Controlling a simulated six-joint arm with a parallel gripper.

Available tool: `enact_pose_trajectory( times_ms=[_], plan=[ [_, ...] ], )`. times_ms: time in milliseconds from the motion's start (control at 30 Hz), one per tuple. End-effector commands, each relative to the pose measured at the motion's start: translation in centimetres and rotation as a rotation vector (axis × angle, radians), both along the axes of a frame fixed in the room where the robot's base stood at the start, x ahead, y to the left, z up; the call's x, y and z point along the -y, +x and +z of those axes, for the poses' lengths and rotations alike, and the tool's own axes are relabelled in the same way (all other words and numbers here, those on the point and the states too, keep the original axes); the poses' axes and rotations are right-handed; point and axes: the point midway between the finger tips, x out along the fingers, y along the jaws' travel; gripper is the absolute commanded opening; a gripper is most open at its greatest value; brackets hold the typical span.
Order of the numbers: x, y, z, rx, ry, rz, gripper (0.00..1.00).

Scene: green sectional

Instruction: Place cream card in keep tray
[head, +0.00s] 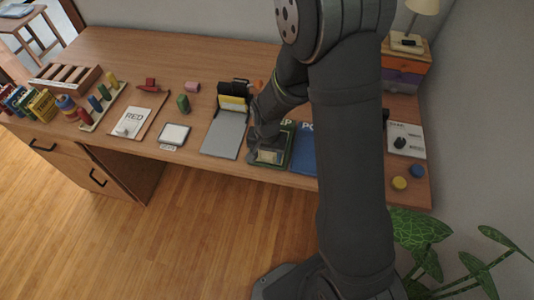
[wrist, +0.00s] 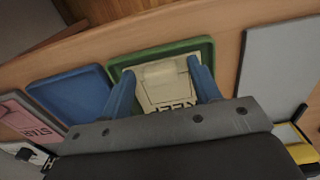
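The green keep tray (head: 287,158) lies near the front edge of the desk, partly hidden by my arm. It shows in the middle of the wrist view (wrist: 180,46), with upside-down lettering beside my gripper. A cream card (wrist: 160,76) lies inside the tray between my fingers; a cream patch also shows in the tray in the head view (head: 268,156). My gripper (wrist: 161,68) is low over the tray, its two blue fingers spread wide on either side of the card. Small gaps seem to show, but contact is hard to judge.
A blue tray (head: 303,152) adjoins on the right, and a grey panel (head: 224,134) with a yellow card holder (head: 233,103) stands on the left. The desk's front edge is close to the trays.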

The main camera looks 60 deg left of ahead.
Motion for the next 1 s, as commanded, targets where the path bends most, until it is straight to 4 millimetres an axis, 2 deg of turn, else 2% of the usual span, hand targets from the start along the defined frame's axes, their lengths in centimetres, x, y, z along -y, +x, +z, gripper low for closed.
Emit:
enact_pose_trajectory(
  times_ms=[167,333,800,1000],
  plan=[
    [0.0,0.0,0.2,0.000,0.000,0.000,0.57],
    [-0.1,0.0,1.6,0.001,0.004,0.000,0.57],
    [0.0,0.0,10.0,0.001,0.004,0.000,0.57],
    [0.0,0.0,12.0,0.000,0.001,0.000,0.57]
  ],
)
